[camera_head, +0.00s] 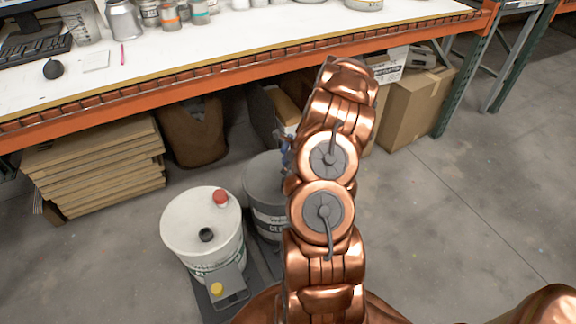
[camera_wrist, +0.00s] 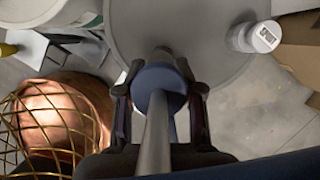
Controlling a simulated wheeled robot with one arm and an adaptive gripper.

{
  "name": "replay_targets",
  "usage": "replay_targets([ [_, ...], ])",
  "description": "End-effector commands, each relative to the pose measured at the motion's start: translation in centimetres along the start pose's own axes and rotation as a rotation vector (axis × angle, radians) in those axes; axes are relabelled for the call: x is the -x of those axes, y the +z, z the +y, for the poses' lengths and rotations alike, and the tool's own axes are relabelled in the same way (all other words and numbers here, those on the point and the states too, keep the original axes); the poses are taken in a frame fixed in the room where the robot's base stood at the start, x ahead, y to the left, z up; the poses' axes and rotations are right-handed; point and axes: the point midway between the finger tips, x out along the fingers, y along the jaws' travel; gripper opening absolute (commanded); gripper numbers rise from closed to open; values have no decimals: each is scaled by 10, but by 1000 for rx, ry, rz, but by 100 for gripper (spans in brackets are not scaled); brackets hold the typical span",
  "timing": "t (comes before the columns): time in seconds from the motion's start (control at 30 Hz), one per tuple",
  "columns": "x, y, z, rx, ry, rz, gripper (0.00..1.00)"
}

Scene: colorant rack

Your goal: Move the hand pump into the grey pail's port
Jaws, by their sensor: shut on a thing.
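The hand pump has a blue collar and a grey rod. In the wrist view, my gripper (camera_wrist: 160,76) is shut on the hand pump (camera_wrist: 160,88), its fingers on both sides of the collar. The pump's dark lower end points at the grey pail's lid (camera_wrist: 215,65). I cannot tell whether it touches the lid or is in the port, which is hidden from me. In the head view, the grey pail (camera_head: 264,180) is partly behind my arm. A small blue part of the pump (camera_head: 287,152) shows beside my arm; the gripper is hidden there.
A white pail (camera_head: 180,216) with a red cap and a black port stands left of the grey pail. A white cylinder (camera_wrist: 262,37) is at the grey lid's right edge. The orange-edged workbench (camera_head: 235,72), cardboard stack (camera_head: 95,170) and box (camera_head: 415,108) are behind. Floor at right is clear.

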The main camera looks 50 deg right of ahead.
Motion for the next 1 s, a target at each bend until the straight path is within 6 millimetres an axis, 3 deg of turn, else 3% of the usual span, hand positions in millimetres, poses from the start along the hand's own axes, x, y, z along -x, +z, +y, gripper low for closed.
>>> replay_targets([
  [0.7, -10, -4, 0, 0, -1, -1, 0],
  [0.73, -10, -4, 0, 0, -1, -1, 38],
  [1.0, -10, -4, 0, -1, 0, 0, 66],
])
